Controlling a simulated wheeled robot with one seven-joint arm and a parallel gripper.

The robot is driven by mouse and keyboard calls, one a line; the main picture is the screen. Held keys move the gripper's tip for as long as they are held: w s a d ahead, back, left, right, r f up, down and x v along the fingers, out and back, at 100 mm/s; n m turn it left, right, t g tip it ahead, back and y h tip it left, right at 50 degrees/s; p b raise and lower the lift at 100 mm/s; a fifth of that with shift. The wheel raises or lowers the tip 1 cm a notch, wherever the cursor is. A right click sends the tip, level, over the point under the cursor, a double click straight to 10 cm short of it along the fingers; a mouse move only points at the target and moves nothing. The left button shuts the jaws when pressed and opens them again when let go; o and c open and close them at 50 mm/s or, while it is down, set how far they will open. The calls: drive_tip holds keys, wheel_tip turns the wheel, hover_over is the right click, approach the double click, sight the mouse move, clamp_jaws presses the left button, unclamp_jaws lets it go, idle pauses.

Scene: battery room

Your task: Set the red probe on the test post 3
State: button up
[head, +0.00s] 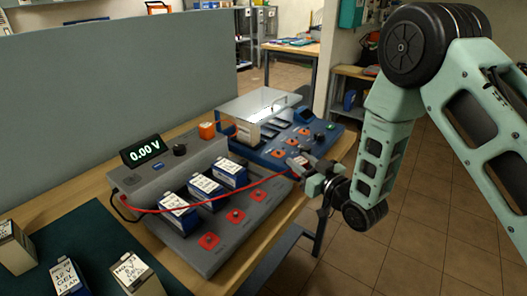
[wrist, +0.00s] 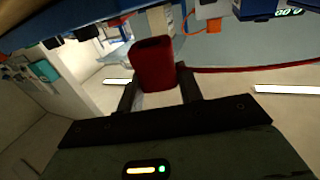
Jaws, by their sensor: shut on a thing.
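My gripper (head: 312,172) is shut on the red probe (wrist: 152,62), which shows as a thick red handle between the fingers in the wrist view. In the head view the probe (head: 299,161) is partly hidden by the gripper, beside the blue unit's front edge. Its red cable (head: 190,205) sags across the batteries to the grey tester (head: 165,180), whose display reads 0.00 V. Three red test posts (head: 209,241), (head: 235,216), (head: 258,194) line the tester's front, one before each blue battery. Their numbers are too small to read.
The blue unit (head: 262,158) with orange-red sockets stands behind the tester, with a clear raised cover (head: 260,104) over part of it. Three blue-and-white batteries (head: 204,190) stand on the tester. More batteries (head: 68,277) are at lower left. A grey partition (head: 110,90) stands behind.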

drive_tip(key=s+a+r+n+g+y+p, duration=0.1)
drive_tip(key=s+a+r+n+g+y, duration=0.1)
drive_tip(key=a, duration=0.4)
drive_tip(key=s+a+r+n+g+y+p, duration=0.1)
drive_tip(key=s+a+r+n+g+y, duration=0.15)
drive_tip(key=a, duration=0.25)
drive_tip(key=shift+m, duration=0.25)
drive_tip(key=shift+s+a+f+b, duration=0.15)
drive_tip(key=shift+f+b, duration=0.8)
drive_tip(key=shift+f, duration=0.65)
drive_tip(key=shift+a+f+b, duration=0.1)
drive_tip(key=shift+f+b, duration=0.85)
drive_tip(key=shift+f, duration=0.65)
drive_tip(key=shift+b, duration=0.45)
drive_tip(key=shift+f+b, duration=0.6)
drive_tip(key=shift+f, duration=0.05)
drive_tip(key=o, duration=0.7)
drive_tip(key=shift+s+d, duration=0.1)
drive_tip(key=shift+d, duration=0.05)
drive_tip(key=shift+b+v, duration=1.15)
drive_tip(key=shift+v, duration=4.25)
